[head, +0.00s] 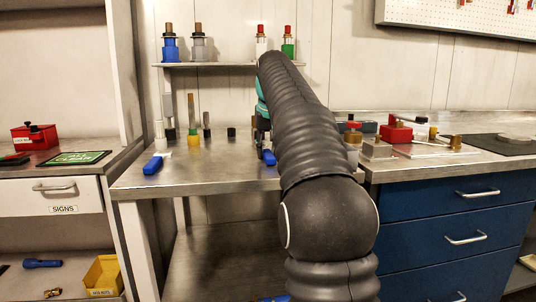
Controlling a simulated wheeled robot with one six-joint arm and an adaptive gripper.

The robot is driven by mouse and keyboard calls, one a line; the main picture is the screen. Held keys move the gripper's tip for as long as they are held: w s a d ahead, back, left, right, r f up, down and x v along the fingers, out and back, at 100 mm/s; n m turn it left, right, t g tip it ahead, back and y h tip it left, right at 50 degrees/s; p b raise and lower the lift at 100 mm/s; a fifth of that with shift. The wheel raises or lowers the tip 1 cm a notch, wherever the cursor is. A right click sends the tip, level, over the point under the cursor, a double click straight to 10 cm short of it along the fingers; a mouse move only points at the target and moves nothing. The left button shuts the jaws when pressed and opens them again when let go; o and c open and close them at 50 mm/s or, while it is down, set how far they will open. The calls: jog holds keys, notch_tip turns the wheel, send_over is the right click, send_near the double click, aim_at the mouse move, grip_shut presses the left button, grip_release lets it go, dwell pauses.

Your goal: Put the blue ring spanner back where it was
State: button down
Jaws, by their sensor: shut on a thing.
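My arm reaches away over the grey metal bench, and its sleeve hides much of my gripper (264,148). The gripper is low over the middle of the bench, shut on a blue thing (270,157) at its fingertips. This looks like the blue ring spanner, but only a small part shows and its ring end is hidden. I cannot tell whether it touches the bench top. Another blue piece (153,165) with a pale end lies on the bench at the left.
A shelf (225,65) above holds blue, grey, red-topped and green items. Blue drawers (460,225) stand right, with a red block (396,133) on top. The bench's front left is clear.

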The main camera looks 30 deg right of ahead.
jog(key=shift+f, duration=0.1)
jog(key=c, duration=0.9)
grip_release()
jog(key=shift+c, duration=0.2)
jog(key=p+v, duration=0.2)
jog(key=v, duration=1)
jog(key=shift+p, duration=0.4)
jog(key=shift+a, duration=0.15)
